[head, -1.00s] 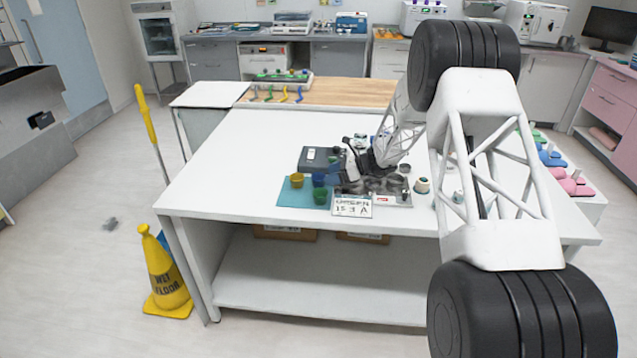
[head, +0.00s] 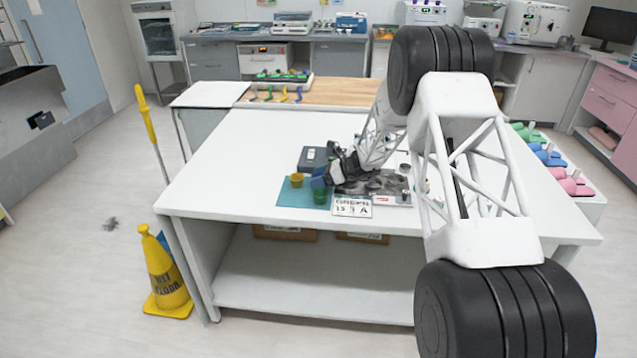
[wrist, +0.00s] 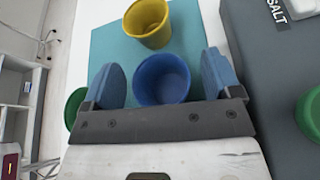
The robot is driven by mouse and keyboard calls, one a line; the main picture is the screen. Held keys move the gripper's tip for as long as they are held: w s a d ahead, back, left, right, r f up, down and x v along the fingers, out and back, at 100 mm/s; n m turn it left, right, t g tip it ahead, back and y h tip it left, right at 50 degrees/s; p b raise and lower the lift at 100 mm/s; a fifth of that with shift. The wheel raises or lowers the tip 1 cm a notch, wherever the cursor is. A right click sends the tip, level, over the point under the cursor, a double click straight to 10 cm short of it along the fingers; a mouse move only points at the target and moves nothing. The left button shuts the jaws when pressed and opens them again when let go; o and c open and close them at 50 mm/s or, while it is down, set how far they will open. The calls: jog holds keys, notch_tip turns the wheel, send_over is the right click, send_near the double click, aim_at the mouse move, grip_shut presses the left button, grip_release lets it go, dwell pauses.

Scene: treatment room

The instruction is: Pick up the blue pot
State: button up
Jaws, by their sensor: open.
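The blue pot (wrist: 162,79) stands on the teal mat (wrist: 106,46), between the two blue fingers of my gripper (wrist: 163,78) in the wrist view. My gripper is open, with a gap visible on each side of the pot. In the head view my gripper (head: 322,180) is at the mat and mostly covers the blue pot. A yellow pot (wrist: 148,22) stands just beyond the blue one; it also shows in the head view (head: 296,180). A green pot (head: 320,196) stands nearer the front, and part of it shows behind the left finger (wrist: 75,108).
A dark grey box (head: 311,158) lies behind the mat. A white sign (head: 352,207) stands at the table's front edge, next to a tray (head: 393,199) of dark items. The left part of the white table (head: 235,165) is clear.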

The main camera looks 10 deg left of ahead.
jog(key=shift+a, duration=0.15)
dwell(0.4)
jog(key=c, duration=1)
jog(key=shift+r, duration=0.1)
jog(key=shift+r, duration=0.5)
jog(key=shift+s+r, duration=0.2)
jog(key=shift+r, duration=0.4)
jog(key=shift+s+r, duration=0.15)
jog(key=shift+r, duration=0.4)
jog(key=s+d, duration=0.1)
jog(key=s, duration=0.3)
jog(key=s+d+r, duration=0.1)
jog(key=s+d, duration=0.1)
jog(key=s, duration=0.3)
jog(key=s+d, duration=0.1)
jog(key=s, duration=0.4)
jog(key=shift+s+d+r, duration=0.2)
jog(key=shift+s+d, duration=0.05)
jog(key=shift+d, duration=0.15)
